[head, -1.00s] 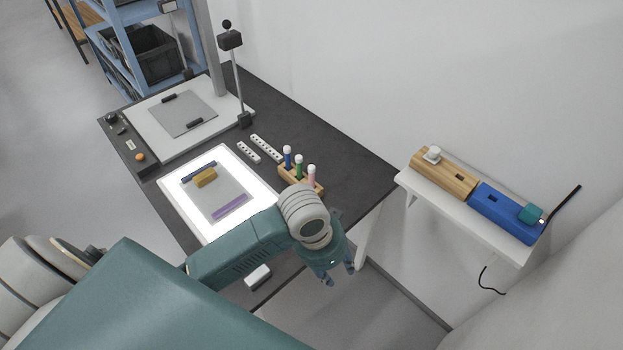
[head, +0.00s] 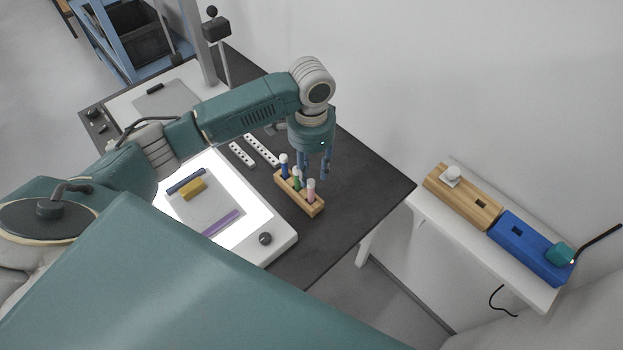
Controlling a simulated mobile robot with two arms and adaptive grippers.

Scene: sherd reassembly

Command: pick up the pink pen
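The pink pen (head: 311,191) stands upright with a white cap in the front right hole of a small wooden pen holder (head: 300,200) on the dark table. A green pen (head: 296,179) and a blue pen (head: 284,166) stand behind it in the same holder. My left gripper (head: 314,174) points down just above and behind the pens, its blue fingers spread apart with nothing seen between them. It overlaps the pens in view, so I cannot tell its exact height. My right gripper is not in view.
A lit white panel (head: 271,249) with sherd pieces lies left of the holder. Two white strips with holes (head: 242,153) lie behind it. A wall shelf (head: 437,216) at right carries a wooden block (head: 463,197) and a blue block (head: 533,249). The table right of the holder is clear.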

